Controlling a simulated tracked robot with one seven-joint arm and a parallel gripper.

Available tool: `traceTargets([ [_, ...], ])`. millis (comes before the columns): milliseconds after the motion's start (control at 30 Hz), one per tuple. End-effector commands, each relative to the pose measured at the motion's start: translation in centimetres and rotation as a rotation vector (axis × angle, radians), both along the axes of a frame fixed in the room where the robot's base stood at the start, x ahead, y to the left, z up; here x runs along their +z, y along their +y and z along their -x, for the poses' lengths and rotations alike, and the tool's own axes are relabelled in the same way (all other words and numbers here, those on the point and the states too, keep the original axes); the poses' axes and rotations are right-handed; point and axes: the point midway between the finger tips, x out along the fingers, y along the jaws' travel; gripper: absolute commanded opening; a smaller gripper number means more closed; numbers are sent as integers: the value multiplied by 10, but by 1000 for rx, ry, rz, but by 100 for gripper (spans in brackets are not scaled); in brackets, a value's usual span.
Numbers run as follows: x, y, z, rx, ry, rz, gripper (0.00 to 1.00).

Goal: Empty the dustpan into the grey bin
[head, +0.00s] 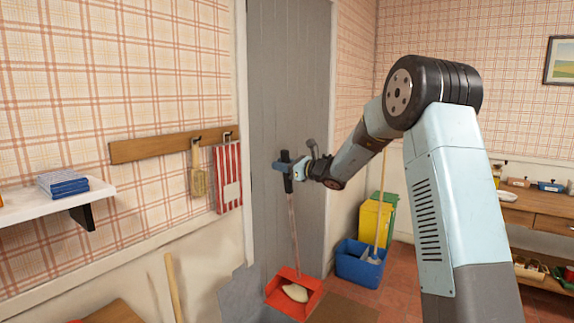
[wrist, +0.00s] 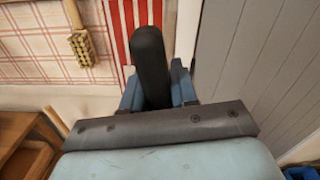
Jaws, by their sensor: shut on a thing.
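My gripper (head: 287,167) is shut on the black grip of the long-handled dustpan and holds it in front of the grey door. The red dustpan (head: 312,283) hangs below on its thin handle, low near the floor, with a pale beige lump (head: 295,292) in it. In the wrist view the black grip (wrist: 151,62) stands between the blue fingers of my gripper (wrist: 156,88); the pan is hidden there. A dark grey shape (head: 240,298) shows just left of the pan; I cannot tell whether it is the grey bin.
A blue bucket (head: 358,265) stands right of the pan, with yellow (head: 370,221) and green (head: 391,208) containers behind it. A wooden rail (head: 152,148) holds a brush (head: 197,183) and a striped cloth (head: 228,163). A wooden bench (head: 540,207) stands at the right.

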Motion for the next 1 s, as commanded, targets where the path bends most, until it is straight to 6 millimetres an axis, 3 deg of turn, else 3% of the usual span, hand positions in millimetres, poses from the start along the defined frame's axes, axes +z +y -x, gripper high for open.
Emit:
traceTargets([
  [1000,-1,61,77,2,-104,79,0],
])
